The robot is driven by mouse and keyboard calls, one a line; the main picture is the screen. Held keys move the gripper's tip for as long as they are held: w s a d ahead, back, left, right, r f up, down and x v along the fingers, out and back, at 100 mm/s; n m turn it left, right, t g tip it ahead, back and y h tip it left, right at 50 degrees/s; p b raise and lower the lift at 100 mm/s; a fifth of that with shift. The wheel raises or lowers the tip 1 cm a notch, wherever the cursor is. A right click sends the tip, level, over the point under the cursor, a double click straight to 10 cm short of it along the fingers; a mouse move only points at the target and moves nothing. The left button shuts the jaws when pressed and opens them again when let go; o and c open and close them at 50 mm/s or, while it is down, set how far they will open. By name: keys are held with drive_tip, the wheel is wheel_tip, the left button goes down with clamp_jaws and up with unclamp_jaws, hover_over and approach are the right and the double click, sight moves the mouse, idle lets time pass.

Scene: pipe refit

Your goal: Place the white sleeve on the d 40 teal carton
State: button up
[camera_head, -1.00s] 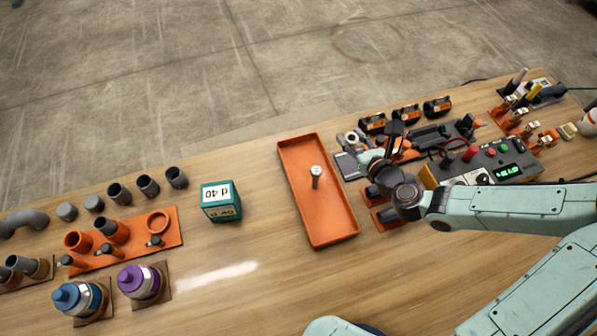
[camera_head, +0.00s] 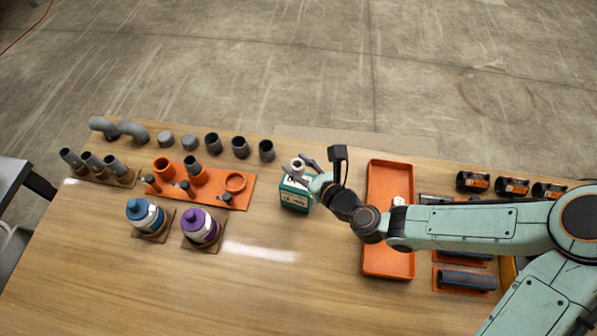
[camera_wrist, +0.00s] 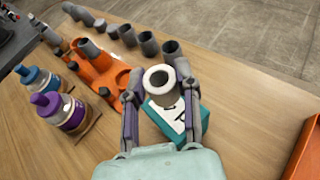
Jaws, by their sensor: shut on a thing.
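The white sleeve (camera_wrist: 160,82) is a short ring held upright between the fingers of my gripper (camera_wrist: 163,88). It also shows as a small pale ring in the head view (camera_head: 297,165). My gripper (camera_head: 305,168) is shut on it. The teal d 40 carton (camera_head: 294,198) stands on the bench under the gripper. In the wrist view the carton (camera_wrist: 166,118) lies just below the sleeve, its white label partly hidden by the sleeve and fingers. I cannot tell whether the sleeve touches the carton's top.
The orange tray (camera_head: 389,262) lies right of the carton under my arm. An orange fixture (camera_head: 238,200) with pipe pieces is to the left. Grey pipes (camera_head: 240,147) stand behind it. Blue (camera_head: 145,215) and purple (camera_head: 200,228) bottles stand front left. The bench before the carton is clear.

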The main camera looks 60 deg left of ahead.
sight(299, 174)
drive_tip(key=shift+f, duration=1.7)
drive_tip(key=shift+f, duration=0.1)
drive_tip(key=o, duration=0.8)
drive_tip(key=shift+r, duration=0.2)
drive_tip(key=v, duration=0.7)
drive_tip(key=shift+d, duration=0.2)
